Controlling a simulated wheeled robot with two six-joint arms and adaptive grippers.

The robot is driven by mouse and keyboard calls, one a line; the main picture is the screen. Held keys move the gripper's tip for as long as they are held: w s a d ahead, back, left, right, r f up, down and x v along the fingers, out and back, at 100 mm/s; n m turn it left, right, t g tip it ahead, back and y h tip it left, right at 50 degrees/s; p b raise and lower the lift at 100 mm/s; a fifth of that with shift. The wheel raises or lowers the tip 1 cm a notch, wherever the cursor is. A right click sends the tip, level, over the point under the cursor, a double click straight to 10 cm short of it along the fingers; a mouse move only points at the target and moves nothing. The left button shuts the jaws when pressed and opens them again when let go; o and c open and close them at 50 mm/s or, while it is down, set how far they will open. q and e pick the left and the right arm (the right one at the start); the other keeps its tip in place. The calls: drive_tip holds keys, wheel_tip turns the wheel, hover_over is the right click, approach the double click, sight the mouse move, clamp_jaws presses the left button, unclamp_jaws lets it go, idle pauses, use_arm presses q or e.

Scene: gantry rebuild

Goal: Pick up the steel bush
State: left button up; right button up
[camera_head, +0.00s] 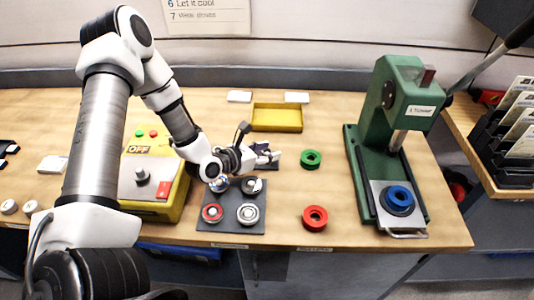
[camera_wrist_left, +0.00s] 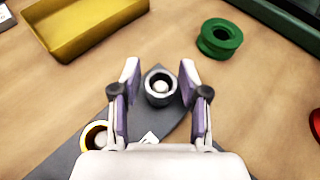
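The steel bush (camera_wrist_left: 149,88) is a short grey ring around a pale peg, near the far right corner of the dark mat. It also shows in the head view (camera_head: 252,186), just below my left gripper. My left gripper (camera_head: 266,158) is open and reaches over the far part of the mat from the left. In the left wrist view, the bush appears between the two parted fingers (camera_wrist_left: 160,72), with a visible gap on each side. I cannot tell how far above it the fingertips are. My right gripper is not in view.
The dark mat (camera_head: 231,226) also carries a red-ringed part (camera_head: 212,213), a larger grey ring (camera_head: 248,214) and a brass ring (camera_wrist_left: 97,135). Green (camera_head: 310,159) and red (camera_head: 315,218) rings lie to the right. A yellow tray (camera_head: 277,118) is behind; a green press (camera_head: 385,130) stands right.

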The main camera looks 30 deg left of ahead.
use_arm(q)
clamp_jaws()
drive_tip(key=shift+r, duration=0.15)
